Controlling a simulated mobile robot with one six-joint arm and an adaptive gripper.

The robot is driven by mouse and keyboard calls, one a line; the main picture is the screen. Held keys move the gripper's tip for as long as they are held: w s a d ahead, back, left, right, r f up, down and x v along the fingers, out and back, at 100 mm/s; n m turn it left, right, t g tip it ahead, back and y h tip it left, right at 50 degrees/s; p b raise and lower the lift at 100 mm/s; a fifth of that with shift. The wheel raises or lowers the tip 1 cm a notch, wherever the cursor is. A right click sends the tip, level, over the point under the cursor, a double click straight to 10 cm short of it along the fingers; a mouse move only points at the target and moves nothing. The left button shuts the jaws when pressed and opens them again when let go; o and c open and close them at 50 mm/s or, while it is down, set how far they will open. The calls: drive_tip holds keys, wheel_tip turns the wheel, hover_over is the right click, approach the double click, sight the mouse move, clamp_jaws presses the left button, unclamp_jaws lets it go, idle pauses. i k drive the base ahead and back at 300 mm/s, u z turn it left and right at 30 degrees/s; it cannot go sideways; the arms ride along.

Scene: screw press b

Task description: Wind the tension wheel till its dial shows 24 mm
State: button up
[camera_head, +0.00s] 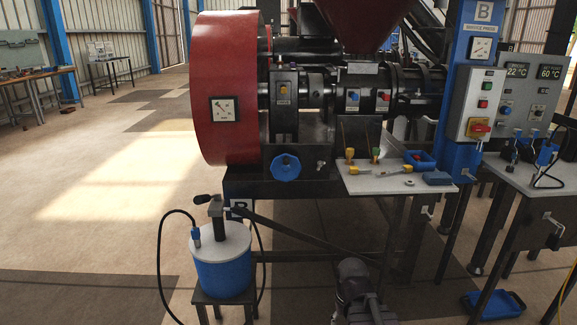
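The blue tension wheel (286,167) is a small handwheel on the black front of the press, below the shaft bearings. A square white dial (224,109) with a dark needle is on the red guard, up and left of the wheel. Its numbers are too small to read. A second square dial (481,48) is on the blue post under the "SERVICE PRESS" sign; I cannot tell which dial belongs to the wheel. A dark grey part, apparently of my arm, shows at the bottom centre, well below the wheel. I cannot make out my gripper's fingers.
A small shelf (356,184) with screwdrivers and a blue bin juts out right of the wheel. A blue drum (222,263) with a pump handle and hose stands on a stool at lower left. A control box (480,104) is at right. The floor at left is clear.

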sight(285, 167)
drive_tip(key=k, duration=1.35)
drive_tip(key=z, duration=0.55)
drive_tip(key=i, duration=1.9)
drive_tip(key=u, duration=0.6)
